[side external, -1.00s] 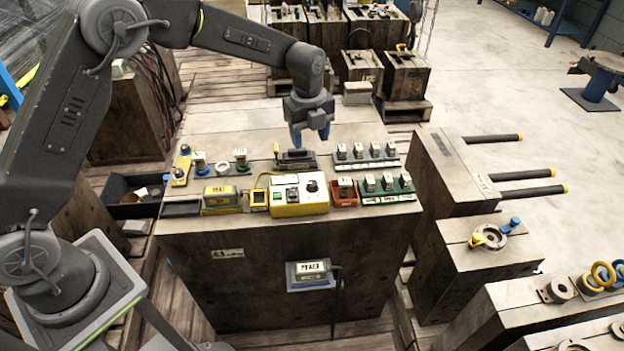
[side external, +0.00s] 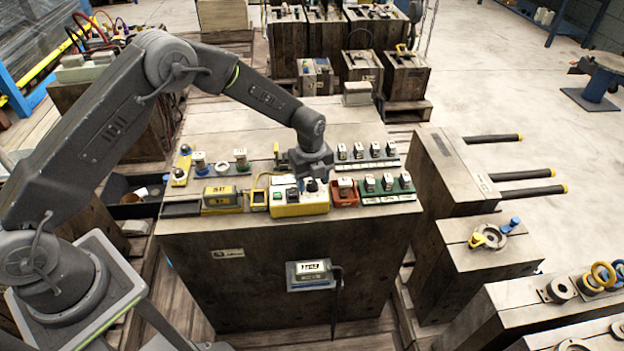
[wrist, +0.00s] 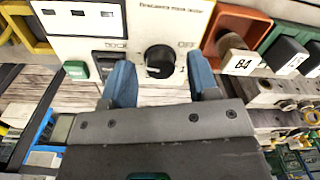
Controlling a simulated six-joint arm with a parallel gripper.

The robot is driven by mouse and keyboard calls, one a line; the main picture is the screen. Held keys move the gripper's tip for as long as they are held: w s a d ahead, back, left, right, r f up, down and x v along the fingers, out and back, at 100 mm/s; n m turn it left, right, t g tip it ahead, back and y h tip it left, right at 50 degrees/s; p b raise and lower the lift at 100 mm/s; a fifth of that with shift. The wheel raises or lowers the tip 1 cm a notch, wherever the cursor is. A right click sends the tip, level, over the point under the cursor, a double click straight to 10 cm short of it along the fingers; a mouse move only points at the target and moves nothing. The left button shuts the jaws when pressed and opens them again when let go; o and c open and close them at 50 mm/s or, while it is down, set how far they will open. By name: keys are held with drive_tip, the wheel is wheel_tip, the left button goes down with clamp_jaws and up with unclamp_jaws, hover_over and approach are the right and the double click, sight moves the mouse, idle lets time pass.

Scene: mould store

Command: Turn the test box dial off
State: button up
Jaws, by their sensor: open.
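The test box (side external: 285,209) is a yellow and white box at the front of the wooden bench top. In the wrist view its white face (wrist: 95,20) fills the upper middle. The dial (wrist: 160,62) is a round black knob with a pale mark, below and left of the letters "OFF". My gripper (wrist: 163,85) is open, with one blue finger left of the dial and one right of it. I cannot tell whether either finger touches the dial. In the side view my gripper (side external: 310,184) is over the box's right part and hides the dial.
A red-orange block (side external: 345,192) marked 84 in the wrist view (wrist: 237,60) stands close on the right. A green rack of tagged pieces (side external: 388,192) lies beyond it. A yellow box (side external: 221,196) stands left. Tagged pieces (side external: 360,153) line the back right.

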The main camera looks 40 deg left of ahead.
drive_tip(key=shift+f, duration=0.1)
drive_tip(key=shift+c, duration=0.5)
drive_tip(key=c, duration=0.8)
